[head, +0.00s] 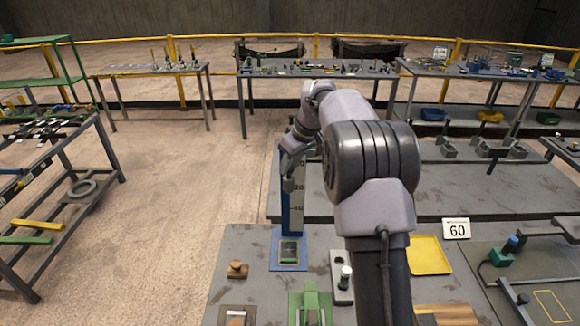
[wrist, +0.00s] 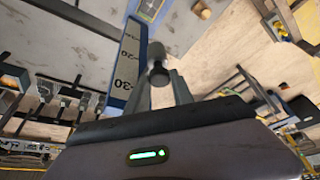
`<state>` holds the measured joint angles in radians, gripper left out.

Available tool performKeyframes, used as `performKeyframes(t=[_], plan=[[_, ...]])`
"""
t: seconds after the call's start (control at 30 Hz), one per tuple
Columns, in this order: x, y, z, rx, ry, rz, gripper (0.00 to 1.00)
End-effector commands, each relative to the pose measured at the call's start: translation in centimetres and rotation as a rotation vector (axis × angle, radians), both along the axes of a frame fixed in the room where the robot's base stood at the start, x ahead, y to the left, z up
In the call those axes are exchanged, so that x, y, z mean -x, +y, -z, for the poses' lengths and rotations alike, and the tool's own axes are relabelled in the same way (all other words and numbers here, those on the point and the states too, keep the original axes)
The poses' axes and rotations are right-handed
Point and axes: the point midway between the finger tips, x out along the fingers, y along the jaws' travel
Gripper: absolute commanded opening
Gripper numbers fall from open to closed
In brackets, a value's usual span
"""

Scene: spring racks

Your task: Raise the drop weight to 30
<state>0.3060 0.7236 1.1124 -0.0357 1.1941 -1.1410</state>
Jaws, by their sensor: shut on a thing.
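The drop-weight stand has a blue base (head: 276,264) with a dark green pad on it. The scale also shows in the wrist view (wrist: 128,58), beside the fingers. My gripper (wrist: 160,78) is shut on a dark, round-ended piece (wrist: 158,60), which looks like the drop weight or its knob. In the head view my gripper (head: 291,160) is at the upper part of the scale, above the 20 mark. The weight's exact reading is hidden there.
A white card reading 60 (head: 456,228) and a yellow tray (head: 430,256) stand to the right on the bench. A small wooden knob (head: 237,269) is left of the stand. A green fixture (head: 311,303) and a grey block (head: 342,285) are close in front.

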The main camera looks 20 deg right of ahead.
Motion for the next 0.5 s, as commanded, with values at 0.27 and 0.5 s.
performKeyframes(t=[0.27,0.5], plan=[[-0.01,-0.01,-1.93,0.000,0.000,0.000,0.00],[0.01,0.00,-1.78,0.000,0.000,0.000,0.00]])
